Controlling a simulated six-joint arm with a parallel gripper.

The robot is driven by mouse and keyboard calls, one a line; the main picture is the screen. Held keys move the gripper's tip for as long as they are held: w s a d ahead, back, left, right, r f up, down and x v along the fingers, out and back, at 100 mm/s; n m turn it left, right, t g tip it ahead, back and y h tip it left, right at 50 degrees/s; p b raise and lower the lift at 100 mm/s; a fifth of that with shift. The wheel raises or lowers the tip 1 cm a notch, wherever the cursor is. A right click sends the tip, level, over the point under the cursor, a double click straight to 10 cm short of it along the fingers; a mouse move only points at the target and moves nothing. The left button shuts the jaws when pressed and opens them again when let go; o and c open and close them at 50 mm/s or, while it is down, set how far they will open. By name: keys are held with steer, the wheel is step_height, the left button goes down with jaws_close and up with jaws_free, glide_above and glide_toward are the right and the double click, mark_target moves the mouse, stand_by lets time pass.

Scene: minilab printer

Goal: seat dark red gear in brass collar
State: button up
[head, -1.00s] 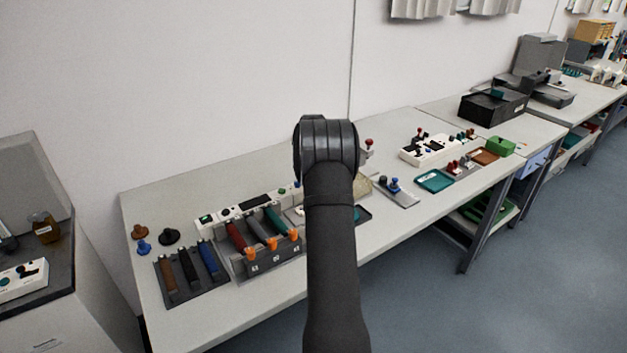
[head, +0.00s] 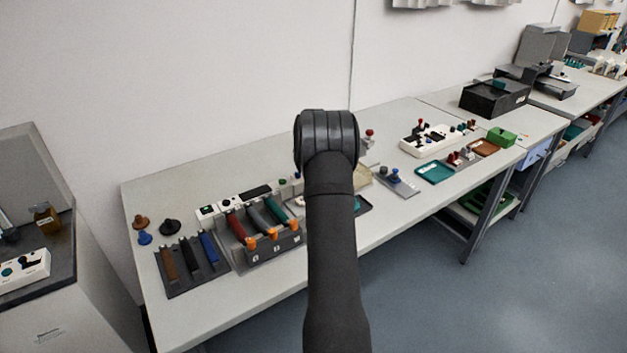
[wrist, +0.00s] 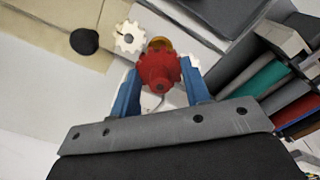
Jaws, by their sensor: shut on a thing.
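In the wrist view the dark red gear (wrist: 159,68) is between the two blue fingers of my gripper (wrist: 161,72), which is shut on it. A brass collar (wrist: 158,42) shows just beyond the gear, partly hidden by it. I cannot tell whether gear and collar touch. In the head view my arm hides the gripper, the gear and the collar.
A white gear (wrist: 129,37) lies beside the collar, with a black round piece (wrist: 84,41) farther left. Grey, green and red bars (wrist: 262,78) lie close on the right. In the head view a rack with orange-tipped handles (head: 272,246) stands left of my arm.

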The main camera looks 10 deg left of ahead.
steer(key=shift+f, duration=0.1)
steer(key=shift+f, duration=1.15)
steer(key=shift+f, duration=0.15)
steer(key=shift+f, duration=0.6)
steer(key=o, duration=1)
steer(key=shift+o, duration=0.2)
steer(key=shift+r, duration=4.5)
